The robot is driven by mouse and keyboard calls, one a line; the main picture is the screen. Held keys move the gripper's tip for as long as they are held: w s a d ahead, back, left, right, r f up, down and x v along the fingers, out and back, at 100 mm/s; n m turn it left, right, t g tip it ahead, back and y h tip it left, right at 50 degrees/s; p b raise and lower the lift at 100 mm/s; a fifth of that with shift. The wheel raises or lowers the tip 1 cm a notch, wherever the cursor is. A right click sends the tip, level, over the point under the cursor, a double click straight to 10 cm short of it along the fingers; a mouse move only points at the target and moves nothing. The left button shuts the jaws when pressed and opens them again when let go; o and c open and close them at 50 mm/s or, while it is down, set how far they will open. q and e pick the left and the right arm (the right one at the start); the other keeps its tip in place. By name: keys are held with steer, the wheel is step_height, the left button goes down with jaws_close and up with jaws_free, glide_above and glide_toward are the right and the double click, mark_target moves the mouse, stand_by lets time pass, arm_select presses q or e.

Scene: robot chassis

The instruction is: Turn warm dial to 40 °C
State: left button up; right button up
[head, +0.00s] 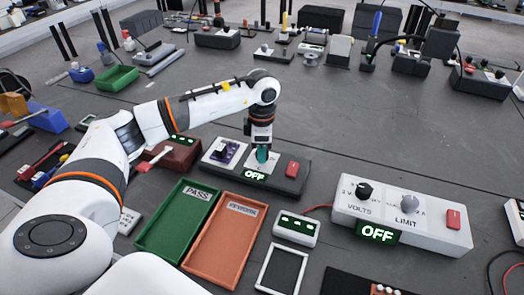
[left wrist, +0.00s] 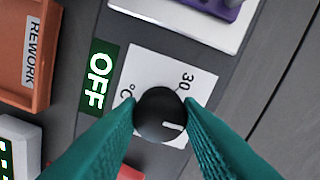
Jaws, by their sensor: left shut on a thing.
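The warm dial (left wrist: 158,112) is a round black knob on a white plate marked "30" and "°C" in the left wrist view. Its white pointer line points to the lower right of that picture, away from the "30". My left gripper (head: 262,158) comes down from above, and its teal fingers (left wrist: 160,108) are shut on the dial, one on each side. A green-lit display (head: 254,175) beside the dial reads "OFF"; it also shows in the left wrist view (left wrist: 99,80). In the head view the fingers hide the dial. My right gripper is out of view.
The dial's dark box (head: 232,178) also carries a red switch (head: 292,169) and a plate with a purple part (head: 224,152). A green PASS tray (head: 150,240) and an orange REWORK tray (head: 200,262) lie in front. A white VOLTS/LIMIT supply (head: 440,237) stands right.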

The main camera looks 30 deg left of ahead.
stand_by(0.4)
arm_select(q)
steer(key=o, duration=1)
steer(key=shift+r, duration=0.1)
step_height(320, 180, up, 12)
steer(key=shift+f, duration=0.1)
